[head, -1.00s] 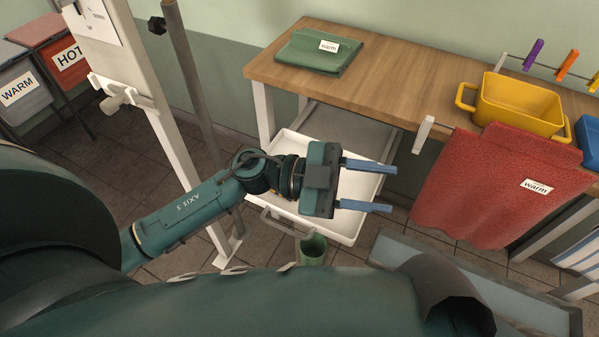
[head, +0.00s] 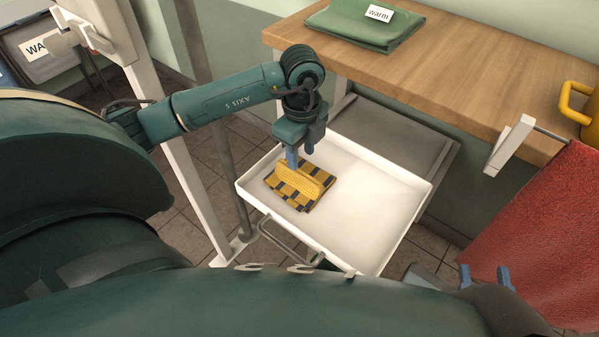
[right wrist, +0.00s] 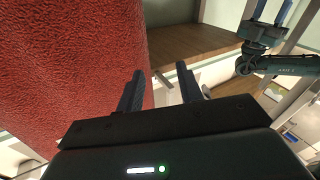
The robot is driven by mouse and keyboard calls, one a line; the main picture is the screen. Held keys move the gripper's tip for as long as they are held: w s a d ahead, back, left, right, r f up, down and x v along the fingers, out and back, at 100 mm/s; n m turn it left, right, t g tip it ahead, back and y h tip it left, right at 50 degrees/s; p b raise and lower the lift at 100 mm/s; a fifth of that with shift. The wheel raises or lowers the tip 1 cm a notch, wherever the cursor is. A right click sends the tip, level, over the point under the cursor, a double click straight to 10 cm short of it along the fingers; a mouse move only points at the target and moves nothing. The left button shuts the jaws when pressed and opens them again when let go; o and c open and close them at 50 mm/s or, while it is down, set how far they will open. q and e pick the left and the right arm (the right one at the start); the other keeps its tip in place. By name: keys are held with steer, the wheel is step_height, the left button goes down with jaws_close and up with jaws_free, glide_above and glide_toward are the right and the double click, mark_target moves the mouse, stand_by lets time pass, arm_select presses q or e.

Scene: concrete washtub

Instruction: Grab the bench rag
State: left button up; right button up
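A folded cloth with yellow and dark stripes (head: 285,195) lies in the white tray (head: 410,225), near its left side. A yellow ribbed piece (head: 308,181) stands up on it; I cannot tell whether this is a fold or a separate thing. My left gripper (head: 300,162) points down just behind the yellow piece, its fingers apart. Whether they touch it is unclear. My right gripper (head: 486,276) is open and empty, low at the right. In the right wrist view its fingers (right wrist: 160,85) are apart beside the red towel (right wrist: 70,60).
A green folded cloth (head: 365,22) with a "warm" label lies on the wooden bench (head: 440,80). The red towel (head: 545,230) hangs at the right, below a yellow tub (head: 590,110). A post (head: 205,80) stands left of the tray. The tray's right half is clear.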

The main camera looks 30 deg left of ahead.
arm_select(q)
steer(key=shift+w+a+f+b, duration=0.15)
steer(key=shift+f+b, duration=0.45)
steer(key=shift+f, duration=1)
steer(key=shift+s+a+f+b, duration=0.15)
steer(key=shift+f+b, duration=0.45)
steer(key=shift+f, duration=0.95)
steer(key=shift+w, duration=0.1)
steer(key=shift+c, duration=0.2)
jaws_close()
